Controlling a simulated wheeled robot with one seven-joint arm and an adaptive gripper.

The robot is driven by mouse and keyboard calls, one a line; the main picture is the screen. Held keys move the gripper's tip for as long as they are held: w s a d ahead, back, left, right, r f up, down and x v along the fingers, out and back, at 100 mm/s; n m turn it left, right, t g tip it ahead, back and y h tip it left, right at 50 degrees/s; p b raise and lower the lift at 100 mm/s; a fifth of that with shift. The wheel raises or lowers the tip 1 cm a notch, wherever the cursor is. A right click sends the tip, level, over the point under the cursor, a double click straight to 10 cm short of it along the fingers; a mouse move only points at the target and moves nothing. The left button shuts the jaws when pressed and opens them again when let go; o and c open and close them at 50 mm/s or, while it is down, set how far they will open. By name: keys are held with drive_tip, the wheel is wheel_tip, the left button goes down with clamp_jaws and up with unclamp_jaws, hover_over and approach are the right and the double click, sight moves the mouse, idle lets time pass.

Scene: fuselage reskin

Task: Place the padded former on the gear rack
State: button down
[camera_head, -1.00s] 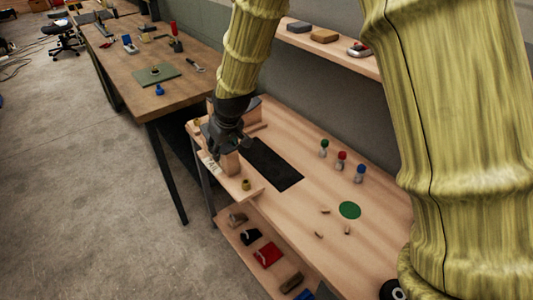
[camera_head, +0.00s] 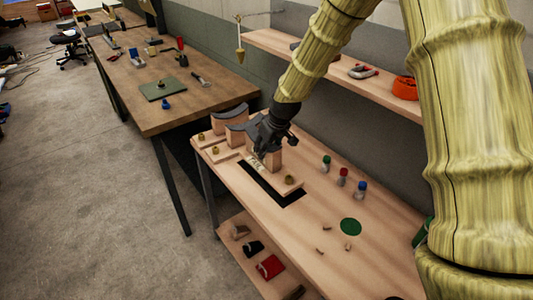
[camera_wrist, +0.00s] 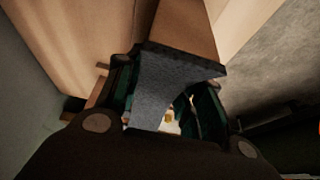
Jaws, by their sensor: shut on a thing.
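The padded former (camera_head: 273,160) is a wooden block on a pale plank base with a brass knob at its near end. My gripper (camera_head: 262,148) is shut on its upper part. The former is over the black rectangle on the bench; I cannot tell whether its base touches the surface. In the wrist view, the former's grey pad (camera_wrist: 165,88) sits between the fingers of my gripper (camera_wrist: 160,112), with its wooden side beyond. Two similar formers (camera_head: 232,116) with dark curved tops stand at the bench's far left end. I cannot tell which piece is the gear rack.
The black rectangle (camera_head: 291,198) lies on the wooden bench (camera_head: 300,235). An upper shelf (camera_head: 325,62) holds tools and an orange coil (camera_head: 405,88). A lower shelf (camera_head: 238,255) holds several small items.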

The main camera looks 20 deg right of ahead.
sight(275, 146)
drive_tip(key=shift+f+p, duration=0.45)
drive_tip(key=shift+f, duration=1.25)
drive_tip(key=c, duration=0.9)
unclamp_jaws()
drive_tip(key=shift+f, duration=0.15)
drive_tip(key=shift+b+v, duration=0.75)
drive_tip(key=shift+v, duration=5.35)
drive_tip(key=shift+w, duration=0.1)
